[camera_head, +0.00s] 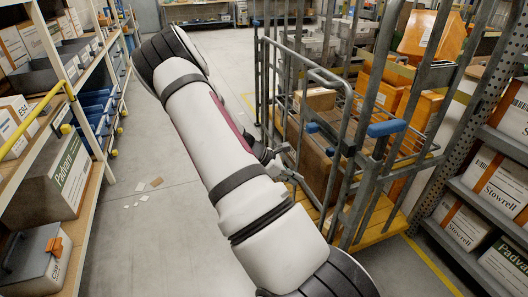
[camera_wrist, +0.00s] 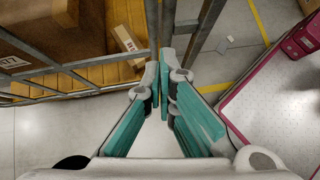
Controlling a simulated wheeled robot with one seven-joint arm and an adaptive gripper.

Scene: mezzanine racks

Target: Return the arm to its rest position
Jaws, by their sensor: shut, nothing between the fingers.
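My arm, white with dark bands, stretches across the middle of the head view from the bottom right to the upper left. Part of my gripper (camera_head: 283,166) shows as small grey pieces at the arm's right side, in front of the cage trolley (camera_head: 345,122); the arm hides the rest. In the wrist view my gripper (camera_wrist: 158,82) has its two teal-and-grey fingers together at the tips, with nothing between them. The trolley's grey bars (camera_wrist: 152,25) stand just beyond the fingertips in that view; I cannot tell whether they touch.
The trolley has a yellow deck (camera_head: 385,230) and carries brown cartons (camera_head: 322,145) and orange bins (camera_head: 388,95). Racks with boxes stand at the left (camera_head: 100,140) and right (camera_head: 455,200). Paper scraps (camera_head: 142,198) lie on the grey floor, which is otherwise clear left of my arm.

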